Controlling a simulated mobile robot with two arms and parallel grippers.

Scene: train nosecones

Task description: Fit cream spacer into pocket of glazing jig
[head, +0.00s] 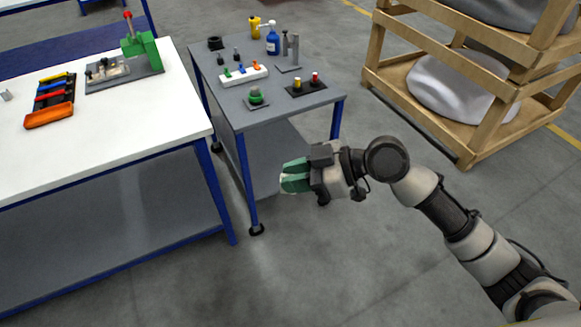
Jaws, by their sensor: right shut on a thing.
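My right gripper (291,178), with green fingertips, reaches in from the right and hangs over the floor in front of the grey cart. It is shut on a small pale piece, which looks like the cream spacer (284,179); the fingers hide most of it. What looks like the glazing jig (124,76), a dark plate with a pale fixture and a green clamp with a red knob, stands at the back of the white table. The gripper is well apart from it, to the right and nearer. The pocket is too small to make out. My left gripper is out of view.
The white table (100,150) carries an orange-fronted tray (50,117) of coloured parts and a small grey block (5,95). The grey cart (215,97) holds a blue bottle (273,40), a white rack (243,76) and small fixtures. A wooden crate (470,140) stands right.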

